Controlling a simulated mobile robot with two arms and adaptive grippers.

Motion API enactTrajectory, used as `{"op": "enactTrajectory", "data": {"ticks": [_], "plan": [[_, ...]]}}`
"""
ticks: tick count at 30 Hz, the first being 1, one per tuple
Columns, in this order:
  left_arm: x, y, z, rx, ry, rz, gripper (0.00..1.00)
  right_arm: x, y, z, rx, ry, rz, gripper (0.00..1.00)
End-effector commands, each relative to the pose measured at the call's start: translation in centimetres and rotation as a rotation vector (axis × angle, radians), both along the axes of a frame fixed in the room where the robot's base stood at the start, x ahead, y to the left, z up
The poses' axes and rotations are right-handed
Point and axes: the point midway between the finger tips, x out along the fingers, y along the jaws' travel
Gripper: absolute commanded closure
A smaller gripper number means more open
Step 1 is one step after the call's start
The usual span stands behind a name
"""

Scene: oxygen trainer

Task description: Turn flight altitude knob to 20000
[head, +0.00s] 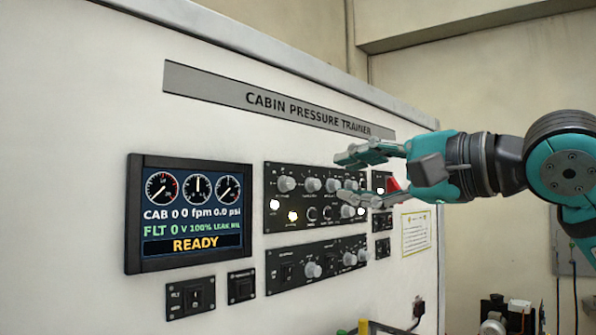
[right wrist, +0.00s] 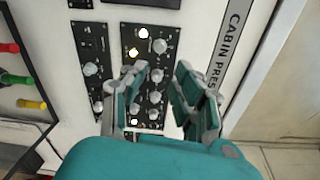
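The upper black control panel (head: 276,226) has a row of grey knobs, with a left-end knob (head: 286,184). Their small labels are not readable, so I cannot tell which is the flight altitude knob. The display (head: 190,214) reads CAB 0, 0 fpm, 0.0 psi, FLT 0 and READY. My right gripper (head: 341,177) is open and empty in front of the right part of this panel, hiding some knobs. In the right wrist view its fingers (right wrist: 158,70) are spread over the panel, with knobs visible between them. My left gripper is not in view.
A lower panel (head: 290,279) has more knobs, with small switch modules (head: 190,297) under the display. A red part (head: 393,185) shows behind the gripper. Coloured handles (right wrist: 24,104) show at left in the right wrist view. Free space lies before the display.

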Motion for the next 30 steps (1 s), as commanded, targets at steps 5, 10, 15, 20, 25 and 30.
{"op": "enactTrajectory", "data": {"ticks": [5, 10, 15, 20, 25, 30], "plan": [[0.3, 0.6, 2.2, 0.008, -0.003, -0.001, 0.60, 2.9, 3.0, 0.3, 0.000, 0.006, 0.004, 0.71], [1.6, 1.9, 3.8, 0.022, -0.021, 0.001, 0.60, 5.3, 5.3, 0.1, 0.001, 0.005, 0.003, 0.71], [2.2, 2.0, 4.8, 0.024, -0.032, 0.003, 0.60, 6.8, 6.8, -0.1, 0.002, 0.003, 0.002, 0.71], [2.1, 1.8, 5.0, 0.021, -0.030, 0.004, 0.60, 7.5, 7.4, -0.3, 0.001, 0.002, 0.001, 0.71], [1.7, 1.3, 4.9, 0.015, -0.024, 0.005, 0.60, 7.5, 7.5, -0.4, 0.002, 0.001, 0.001, 0.71], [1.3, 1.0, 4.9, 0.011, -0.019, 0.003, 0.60, 7.5, 7.5, -0.4, 0.002, 0.001, 0.001, 0.80]]}}
